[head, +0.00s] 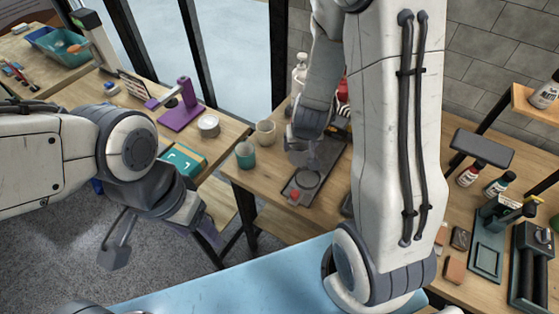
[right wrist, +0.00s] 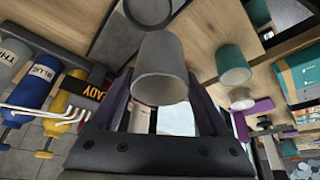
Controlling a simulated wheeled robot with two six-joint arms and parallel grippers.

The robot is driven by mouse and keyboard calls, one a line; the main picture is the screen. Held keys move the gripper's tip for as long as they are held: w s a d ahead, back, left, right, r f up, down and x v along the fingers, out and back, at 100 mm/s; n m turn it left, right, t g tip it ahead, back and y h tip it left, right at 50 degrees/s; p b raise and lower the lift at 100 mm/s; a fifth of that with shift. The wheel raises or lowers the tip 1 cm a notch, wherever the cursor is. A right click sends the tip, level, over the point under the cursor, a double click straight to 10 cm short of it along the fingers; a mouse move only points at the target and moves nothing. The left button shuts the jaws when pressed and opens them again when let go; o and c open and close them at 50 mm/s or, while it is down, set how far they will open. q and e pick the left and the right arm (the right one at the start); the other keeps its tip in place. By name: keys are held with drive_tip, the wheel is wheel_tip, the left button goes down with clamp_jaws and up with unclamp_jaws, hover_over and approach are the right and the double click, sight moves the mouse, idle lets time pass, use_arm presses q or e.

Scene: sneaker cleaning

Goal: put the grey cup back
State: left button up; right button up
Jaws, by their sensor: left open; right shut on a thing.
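The grey cup (right wrist: 160,70) is between the purple fingers of my right gripper (right wrist: 163,98) in the right wrist view, its open rim facing the camera. The gripper is shut on it. My left gripper (head: 208,230) is open and empty at the left, away from the cups.
A teal cup (head: 245,155) and a beige cup (head: 265,132) stand on the wooden table left of the tray. Several bottles (right wrist: 32,85) are beside the held cup. A purple stand (head: 182,105) is on the left table. Brushes and blocks (head: 453,270) lie at right.

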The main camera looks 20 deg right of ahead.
drive_tip(key=w+a+f+m+b, duration=0.1)
drive_tip(key=w+f, duration=0.1)
drive_tip(key=f, duration=0.1)
drive_tip(key=w+a+f+m+b, duration=0.1)
drive_tip(key=w+f, duration=0.2)
drive_tip(key=w+a+f, duration=0.1)
drive_tip(key=w+f, duration=0.1)
drive_tip(key=f, duration=0.1)
drive_tip(key=shift+w+f+m+g+h+b, duration=0.3)
drive_tip(key=shift+w+m+h+b, duration=0.1)
drive_tip(key=shift+f, duration=0.1)
idle(0.3)
drive_tip(key=shift+f, duration=0.15)
drive_tip(key=o, duration=1.3)
drive_tip(key=shift+o, duration=0.2)
drive_tip(key=shift+a, duration=0.1)
